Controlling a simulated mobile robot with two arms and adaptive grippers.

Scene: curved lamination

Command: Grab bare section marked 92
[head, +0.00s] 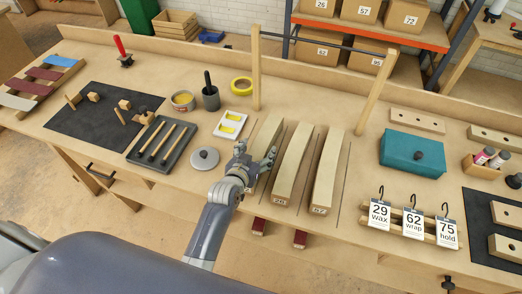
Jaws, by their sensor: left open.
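Three pale curved wooden sections lie side by side on the bench: a left section (264,136), a middle section (292,166) and a right section (325,170). The middle and right ones carry small number labels on their near ends, too small to read surely. The left section's near end is mostly hidden behind my gripper, so I cannot tell which is marked 92. My left gripper (262,154) is open, with its fingers over or beside the left section; I cannot tell whether they touch it. My right gripper is not in view.
A wooden frame with a dark bar (320,41) stands behind the sections. A grey lidded disc (204,158) and a tool tray (163,143) lie to the left.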

